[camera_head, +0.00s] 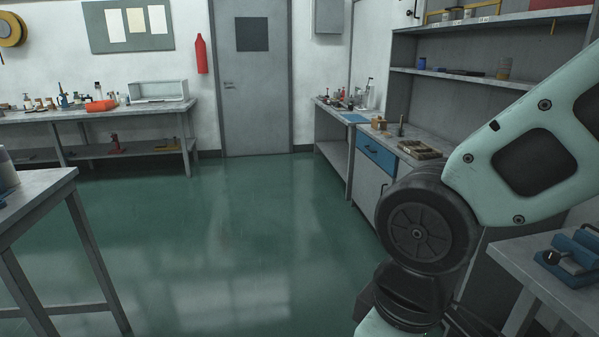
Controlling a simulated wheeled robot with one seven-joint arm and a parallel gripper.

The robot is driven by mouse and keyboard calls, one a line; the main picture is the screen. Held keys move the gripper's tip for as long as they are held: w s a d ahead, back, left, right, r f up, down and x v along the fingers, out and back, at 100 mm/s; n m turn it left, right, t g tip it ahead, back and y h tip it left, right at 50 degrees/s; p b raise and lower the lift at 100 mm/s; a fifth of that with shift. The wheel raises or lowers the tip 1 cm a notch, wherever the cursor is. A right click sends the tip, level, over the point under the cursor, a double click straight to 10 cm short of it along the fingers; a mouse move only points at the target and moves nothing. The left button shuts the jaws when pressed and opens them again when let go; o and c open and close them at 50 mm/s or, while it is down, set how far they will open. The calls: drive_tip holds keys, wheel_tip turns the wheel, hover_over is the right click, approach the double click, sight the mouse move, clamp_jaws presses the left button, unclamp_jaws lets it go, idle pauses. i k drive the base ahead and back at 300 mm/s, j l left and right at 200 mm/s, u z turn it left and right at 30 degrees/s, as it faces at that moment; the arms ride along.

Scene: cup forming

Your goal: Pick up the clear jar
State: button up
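I cannot make out a clear jar for certain in the head view. Several small bottles and jars (40,103) stand on the far left bench, too small to tell apart. A pale pump bottle (370,95) stands on the counter at the back right. A greyish rounded container (7,172) is cut off by the left picture edge, on the near left table. My gripper is not in view.
The green floor (210,225) is clear up to the grey door (255,90). The near left table (40,190), far left bench (90,114) and right cabinet (375,165) border it. A grey table (520,262) with a blue device (573,255) stands at the right.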

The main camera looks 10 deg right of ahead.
sight(504, 66)
drive_tip(key=i+z, duration=0.1)
drive_tip(key=i, duration=0.8)
drive_tip(key=i+j+z, duration=0.1)
drive_tip(key=i, duration=0.8)
drive_tip(key=i+l+z, duration=0.1)
drive_tip(key=i+z, duration=0.7)
drive_tip(key=z, duration=0.2)
drive_tip(key=i+j+z, duration=0.2)
drive_tip(key=i+z, duration=0.15)
drive_tip(key=z, duration=0.15)
